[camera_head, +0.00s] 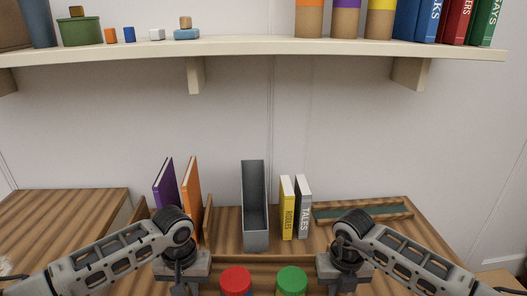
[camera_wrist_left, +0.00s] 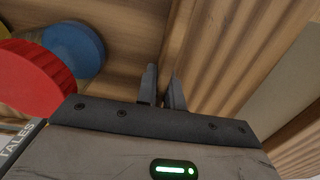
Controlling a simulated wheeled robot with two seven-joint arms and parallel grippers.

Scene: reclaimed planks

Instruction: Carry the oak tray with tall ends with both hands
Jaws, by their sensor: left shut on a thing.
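The oak tray (camera_head: 264,259) is at the bottom edge of the head view, mostly cut off, with red-topped (camera_head: 235,280) and green-topped (camera_head: 292,281) round things between my two grippers. My left gripper (camera_head: 183,290) is at the tray's left side. In the left wrist view its fingers (camera_wrist_left: 162,92) are shut on the thin upright wooden end (camera_wrist_left: 178,45). A red disc-topped thing (camera_wrist_left: 35,80) and a blue one (camera_wrist_left: 75,48) show beside it. My right gripper (camera_head: 342,290) is at the right side; its fingertips are hidden or cut off.
Behind stand purple (camera_head: 164,183) and orange (camera_head: 191,200) books in a wooden rack, a grey holder (camera_head: 255,235), a yellow book (camera_head: 287,208) and a grey book (camera_head: 303,208). A shallow wooden box (camera_head: 393,208) lies at right. A loaded shelf (camera_head: 270,46) hangs above.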

